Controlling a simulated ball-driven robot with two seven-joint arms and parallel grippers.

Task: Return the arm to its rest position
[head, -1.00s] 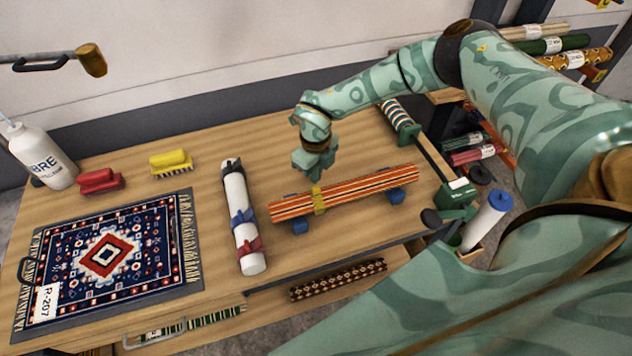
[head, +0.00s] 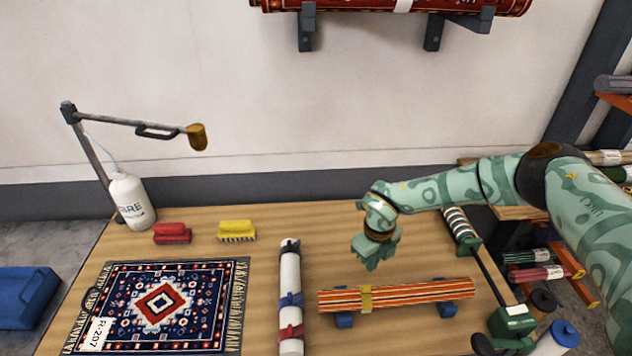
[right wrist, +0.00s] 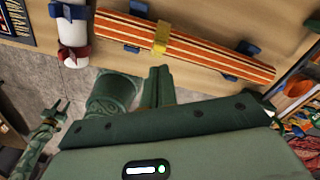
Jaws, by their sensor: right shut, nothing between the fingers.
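My right gripper (head: 368,262) is shut and empty, pointing down above the table, behind the striped rolled rug (head: 420,292) as the head view shows it. My right arm (head: 450,190) reaches in from the right, bent at the elbow and wrist. In the right wrist view the shut fingers (right wrist: 158,88) point towards the rug roll, which lies beyond them with its yellow band. My left gripper is outside the head view.
The wooden table (head: 320,225) carries a flat patterned rug (head: 205,300), a white tied roll (head: 290,265), red (head: 172,233) and yellow (head: 236,231) brushes, and a white bottle (head: 130,200). Shelves stand at right.

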